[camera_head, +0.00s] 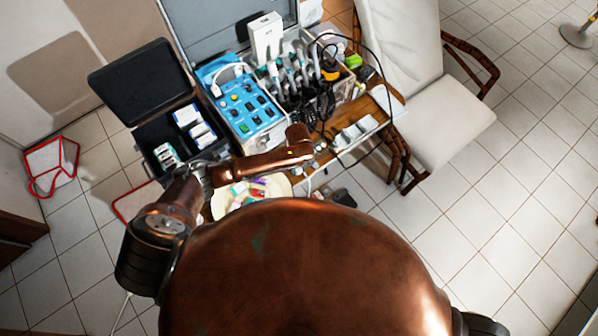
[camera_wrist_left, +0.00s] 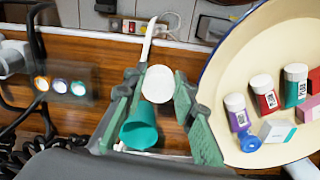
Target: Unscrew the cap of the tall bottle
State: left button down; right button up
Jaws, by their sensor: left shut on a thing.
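My left gripper (camera_wrist_left: 160,84) has its two green-padded fingers closed around a white round piece (camera_wrist_left: 160,83). A teal, cup-like or cap-like piece (camera_wrist_left: 139,128) is between the fingers, nearer the palm. The two pieces line up and look like one bottle with a cap, but I cannot tell whether they are joined. In the head view my left gripper (camera_head: 316,150) is over the front of the wooden table, and what it holds is too small to make out. My right gripper is not in view.
A cream dish (camera_wrist_left: 223,80) holds several small bottles, including a teal one (camera_wrist_left: 295,86), and boxes. In the head view, a blue control unit (camera_head: 244,105), an open black case (camera_head: 146,86) and instruments crowd the table (camera_head: 392,108). A white cushioned chair (camera_head: 440,115) stands right.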

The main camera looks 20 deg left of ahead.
aim_at(299, 169)
pick_arm(q)
jog(key=shift+w+f, duration=0.1)
jog(key=shift+f, duration=1.6)
jog(key=shift+f, duration=0.15)
jog(key=c, duration=1.6)
grip_release()
notch_tip(299, 169, up, 12)
jog(key=shift+r+p, duration=0.2)
jog(key=shift+p, duration=0.2)
jog(key=shift+r, duration=0.1)
